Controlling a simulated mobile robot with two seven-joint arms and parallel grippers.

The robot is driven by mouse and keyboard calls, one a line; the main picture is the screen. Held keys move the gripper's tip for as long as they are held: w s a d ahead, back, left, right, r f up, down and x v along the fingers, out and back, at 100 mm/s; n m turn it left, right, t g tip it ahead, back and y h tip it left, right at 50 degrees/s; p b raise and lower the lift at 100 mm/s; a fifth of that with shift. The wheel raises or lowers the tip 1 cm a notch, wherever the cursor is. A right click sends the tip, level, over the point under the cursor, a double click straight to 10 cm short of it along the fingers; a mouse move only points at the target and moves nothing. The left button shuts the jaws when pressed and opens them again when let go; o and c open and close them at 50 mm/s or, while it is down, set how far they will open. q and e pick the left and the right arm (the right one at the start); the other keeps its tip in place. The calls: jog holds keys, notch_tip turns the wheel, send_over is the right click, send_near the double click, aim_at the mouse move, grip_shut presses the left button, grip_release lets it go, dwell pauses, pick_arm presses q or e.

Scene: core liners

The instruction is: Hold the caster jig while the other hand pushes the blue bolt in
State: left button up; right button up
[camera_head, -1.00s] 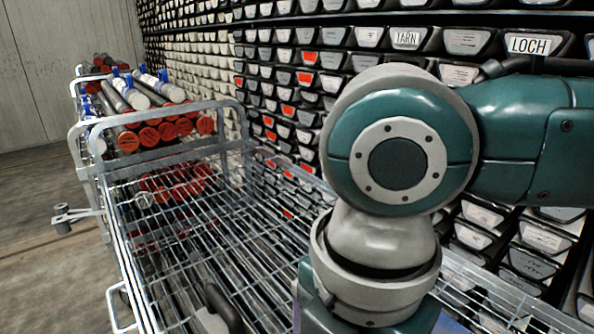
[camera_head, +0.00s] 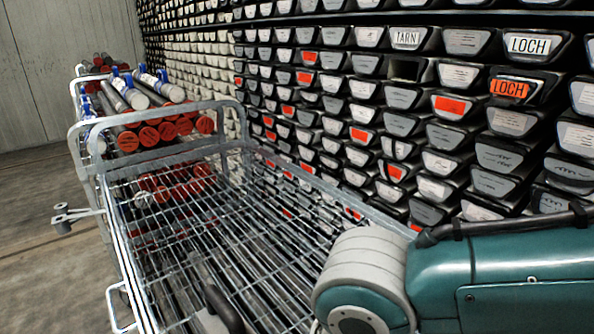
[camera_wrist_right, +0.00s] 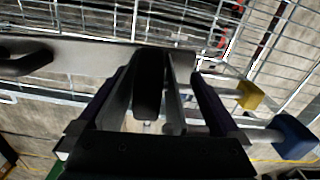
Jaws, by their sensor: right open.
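In the right wrist view a blue bolt (camera_wrist_right: 295,136) with a square blue head sticks out to the right on a pale rod. A second bolt with a yellow head (camera_wrist_right: 249,96) sticks out above it. Both rods run left behind the dark jaws of my right gripper (camera_wrist_right: 150,78). The gripper is open, with a black part and a grey plate showing between its jaws. The grey plate may be part of the caster jig, but its outline is mostly hidden. I cannot tell whether the jaws touch it. My left gripper is not in view.
A wire-mesh cart (camera_head: 128,250) stands in front, with a black lever (camera_head: 222,307) at its near end. Capped core tubes (camera_head: 165,132) lie on carts behind it. A wall of labelled trays (camera_head: 440,105) borders the right. Bare floor (camera_head: 40,270) lies at left.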

jog(key=shift+c, duration=0.2)
grip_shut()
dwell(0.5)
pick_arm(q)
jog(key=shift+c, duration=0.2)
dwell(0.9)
